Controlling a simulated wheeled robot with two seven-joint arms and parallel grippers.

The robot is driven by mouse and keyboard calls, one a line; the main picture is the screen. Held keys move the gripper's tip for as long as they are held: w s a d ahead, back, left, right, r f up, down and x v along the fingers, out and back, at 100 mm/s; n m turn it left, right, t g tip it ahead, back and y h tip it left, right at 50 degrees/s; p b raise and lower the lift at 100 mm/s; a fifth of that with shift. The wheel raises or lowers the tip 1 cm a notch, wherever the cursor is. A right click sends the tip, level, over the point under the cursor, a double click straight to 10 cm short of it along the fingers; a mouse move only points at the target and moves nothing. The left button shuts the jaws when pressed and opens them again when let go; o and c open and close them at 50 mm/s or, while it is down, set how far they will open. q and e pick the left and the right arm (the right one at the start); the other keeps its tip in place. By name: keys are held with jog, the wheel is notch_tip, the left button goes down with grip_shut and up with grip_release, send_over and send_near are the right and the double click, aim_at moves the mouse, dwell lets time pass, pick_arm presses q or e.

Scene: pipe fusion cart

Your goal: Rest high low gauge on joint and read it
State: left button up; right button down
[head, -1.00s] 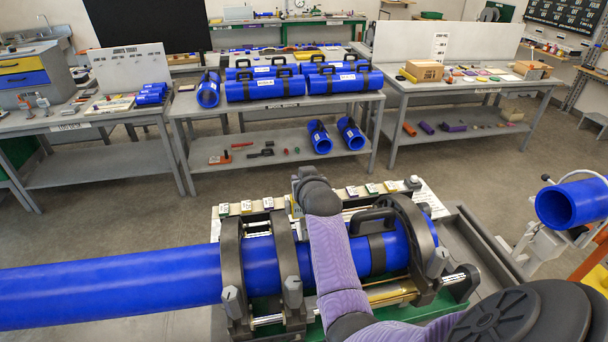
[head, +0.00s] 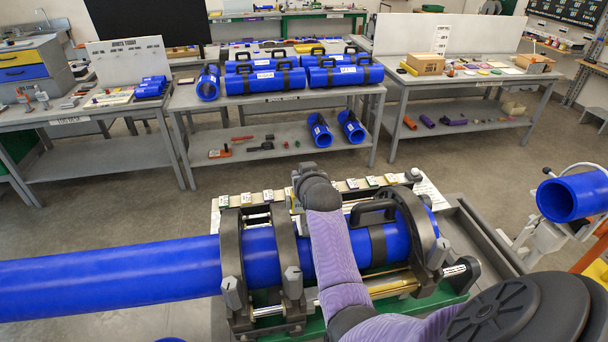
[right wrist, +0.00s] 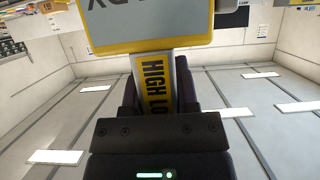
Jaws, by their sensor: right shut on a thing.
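The high low gauge (right wrist: 156,85) fills the upper middle of the right wrist view, with a yellow-edged grey head and a yellow "HIGH LO…" label on its stem. My right gripper (right wrist: 160,92) is shut on the stem. In the head view my right arm reaches over the clamped blue pipe, and my right gripper (head: 298,190) is on its far side; the gauge is mostly hidden there. The long blue pipe (head: 110,284) enters the clamps (head: 231,265) from the left. A blue piece with a black handle (head: 398,240) lies to the right. I cannot make out the joint or any reading. My left gripper is out of view.
A strip of small labelled blocks (head: 268,195) runs behind the clamps. Another blue pipe (head: 570,198) is held on a stand at the right. Tables with blue pipe pieces (head: 265,82) and a cardboard box (head: 425,63) stand further back, with clear floor between.

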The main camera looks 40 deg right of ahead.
jog(key=shift+f+b, duration=0.4)
jog(key=shift+f, duration=0.2)
dwell(0.6)
dwell(0.7)
jog(key=shift+a+f, duration=0.1)
jog(key=shift+f, duration=0.15)
dwell(1.4)
notch_tip(320, 180, up, 7)
jog(key=p, duration=0.7)
jog(key=shift+r+p, duration=0.2)
jog(key=shift+p, duration=0.15)
dwell(0.3)
